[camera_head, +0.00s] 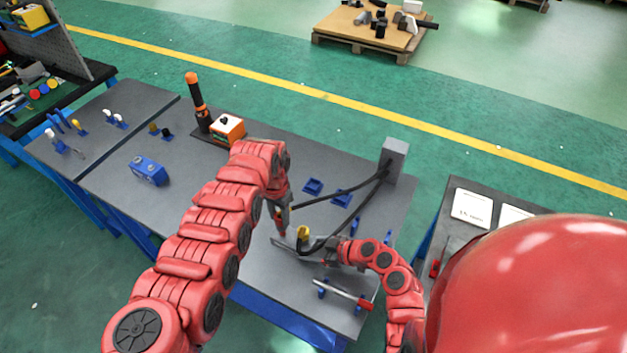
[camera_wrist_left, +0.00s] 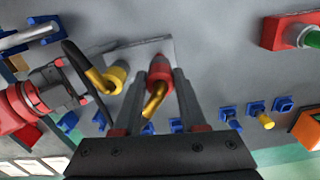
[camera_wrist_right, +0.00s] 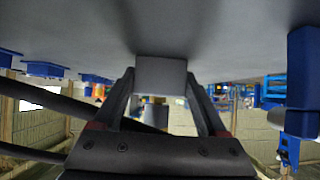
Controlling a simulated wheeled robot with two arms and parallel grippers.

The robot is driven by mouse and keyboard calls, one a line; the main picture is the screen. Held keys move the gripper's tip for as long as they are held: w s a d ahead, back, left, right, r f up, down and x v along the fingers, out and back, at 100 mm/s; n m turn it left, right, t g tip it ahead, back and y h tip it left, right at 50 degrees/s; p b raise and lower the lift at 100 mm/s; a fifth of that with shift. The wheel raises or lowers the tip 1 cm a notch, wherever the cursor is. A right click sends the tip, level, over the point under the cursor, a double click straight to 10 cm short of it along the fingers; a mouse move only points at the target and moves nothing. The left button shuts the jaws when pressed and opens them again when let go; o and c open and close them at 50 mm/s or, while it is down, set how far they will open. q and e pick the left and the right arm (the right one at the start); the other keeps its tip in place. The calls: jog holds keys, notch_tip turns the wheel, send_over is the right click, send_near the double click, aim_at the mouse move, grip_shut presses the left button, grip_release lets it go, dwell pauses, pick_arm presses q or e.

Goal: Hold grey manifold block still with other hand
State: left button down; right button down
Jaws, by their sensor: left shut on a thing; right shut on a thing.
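The grey manifold block (camera_head: 284,243) lies near the front of the grey bench. It also shows in the left wrist view (camera_wrist_left: 150,46) and close up in the right wrist view (camera_wrist_right: 160,75). My right gripper (camera_head: 330,252) is shut on the block's end, which sits between its fingers. A yellow coupling (camera_wrist_left: 118,74) with a black hose stands on the block. My left gripper (camera_head: 282,222) points down and is shut on a red coupling (camera_wrist_left: 160,70) with a brass elbow, over the block's edge. I cannot tell if it is seated there.
Black hoses run from a grey post (camera_head: 395,160) at the bench's right end. A red-handled tool (camera_head: 345,294) lies on blue holders near the front. Blue holders (camera_head: 313,186) sit behind. A blue box (camera_head: 148,171) and an orange-white box (camera_head: 228,128) stand further left.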

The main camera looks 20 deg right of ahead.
pick_arm(q)
jog(key=shift+r, duration=2.05)
pick_arm(e)
grip_release()
jog(key=v, duration=1.1)
jog(key=shift+s+d+r, duration=0.15)
jog(key=shift+d+r, duration=0.05)
pick_arm(q)
jog(key=shift+r, duration=0.25)
jog(key=shift+r+p, duration=1)
jog(key=shift+r, duration=0.75)
pick_arm(e)
notch_tip(320, 180, up, 2)
jog(key=shift+s+r, duration=0.1)
jog(key=shift+s, duration=0.05)
jog(key=shift+d, duration=0.1)
